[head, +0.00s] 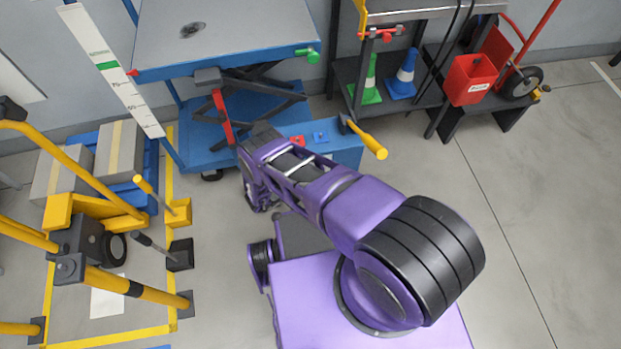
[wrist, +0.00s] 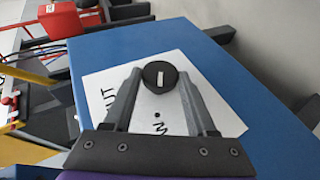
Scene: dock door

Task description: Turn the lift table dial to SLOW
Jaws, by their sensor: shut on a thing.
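The round black dial (wrist: 160,84) has a white pointer mark that stands nearly upright in the wrist view. It sits on a white label sheet (wrist: 100,85) on a blue panel (wrist: 200,42). My gripper (wrist: 160,75) is shut on the dial, with one finger at each side. The label's lettering is partly hidden by the fingers; I see "UT" at the left and a dot with a character below the dial. I cannot read SLOW. In the head view the blue lift table (head: 225,45) stands at the back; my arm hides the dial and gripper there.
A blue box (head: 345,158) with red and blue parts on top and a yellow-handled tool (head: 370,140) is beside my arm. A red bin (head: 470,80) and cones are at back right. Yellow rails (head: 125,282) stand at left. The right floor is clear.

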